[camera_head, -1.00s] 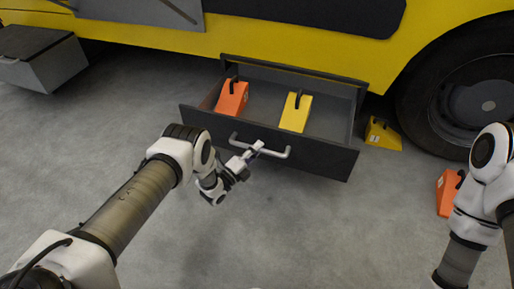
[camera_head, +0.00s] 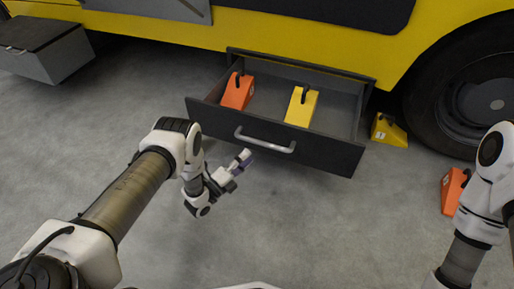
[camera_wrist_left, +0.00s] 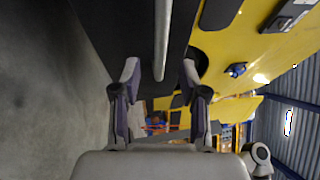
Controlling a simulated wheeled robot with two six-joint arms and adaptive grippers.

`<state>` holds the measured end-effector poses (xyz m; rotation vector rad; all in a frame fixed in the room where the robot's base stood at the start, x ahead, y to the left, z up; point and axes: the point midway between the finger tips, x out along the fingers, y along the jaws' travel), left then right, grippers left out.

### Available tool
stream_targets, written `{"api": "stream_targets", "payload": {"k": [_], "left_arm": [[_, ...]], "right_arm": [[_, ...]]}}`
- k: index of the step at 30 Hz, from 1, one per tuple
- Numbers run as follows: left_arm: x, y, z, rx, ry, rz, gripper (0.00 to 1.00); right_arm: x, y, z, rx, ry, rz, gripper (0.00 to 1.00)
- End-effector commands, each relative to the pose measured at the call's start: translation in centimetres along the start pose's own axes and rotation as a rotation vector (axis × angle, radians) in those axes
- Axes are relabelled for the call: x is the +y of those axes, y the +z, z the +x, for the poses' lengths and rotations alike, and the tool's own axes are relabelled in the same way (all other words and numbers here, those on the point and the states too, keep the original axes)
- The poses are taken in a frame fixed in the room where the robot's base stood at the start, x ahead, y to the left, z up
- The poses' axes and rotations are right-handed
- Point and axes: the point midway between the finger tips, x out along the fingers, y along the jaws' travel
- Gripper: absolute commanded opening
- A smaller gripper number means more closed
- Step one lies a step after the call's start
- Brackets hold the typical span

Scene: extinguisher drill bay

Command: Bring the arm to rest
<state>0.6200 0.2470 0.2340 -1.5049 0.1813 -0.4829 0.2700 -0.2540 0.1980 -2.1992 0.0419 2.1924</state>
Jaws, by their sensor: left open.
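My left gripper (camera_head: 241,160) is open and empty, below and in front of the handle (camera_head: 265,141) of the open drawer (camera_head: 225,124), apart from it. In the left wrist view the two fingers (camera_wrist_left: 159,72) are spread, with the handle bar (camera_wrist_left: 162,35) ahead of the gap between them. The drawer holds an orange wedge-shaped block (camera_head: 237,93) at its left and a yellow one (camera_head: 301,108) near its middle. My right arm comes in at the right edge of the head view. Its gripper is out of frame.
A yellow wedge (camera_head: 388,131) lies on the floor right of the drawer, by the large tyre (camera_head: 464,113). An orange wedge (camera_head: 452,190) is on the floor beside my right arm. A grey box (camera_head: 47,58) juts out at upper left. The middle floor is clear.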

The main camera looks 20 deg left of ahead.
Motion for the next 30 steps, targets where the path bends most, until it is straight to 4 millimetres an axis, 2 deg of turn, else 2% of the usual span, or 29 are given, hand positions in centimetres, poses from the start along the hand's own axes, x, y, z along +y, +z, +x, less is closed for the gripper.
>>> {"api": "stream_targets", "payload": {"k": [3,6,23,26,29,30], "left_arm": [[0.0,0.1,-2.4,-0.002,0.002,0.000,0.43],[0.0,0.0,-3.4,0.000,0.001,0.000,0.43],[-0.3,0.1,-3.4,0.000,-0.004,0.002,0.43],[-2.0,0.4,-2.1,0.004,-0.027,0.011,0.43],[-5.2,0.4,0.4,0.018,-0.067,0.020,0.43],[-7.0,0.0,1.4,0.024,-0.074,0.014,0.43]], "right_arm": [[0.0,0.0,0.0,0.000,0.000,0.000,0.40],[0.0,0.0,0.0,0.000,0.000,0.000,0.40],[0.0,0.0,-0.1,0.000,0.000,0.000,0.40],[0.0,0.0,-0.8,0.000,0.000,0.000,0.40],[0.0,0.0,-1.9,0.000,0.000,0.000,0.40],[0.0,0.0,-2.6,-0.001,0.000,0.000,0.40]]}}
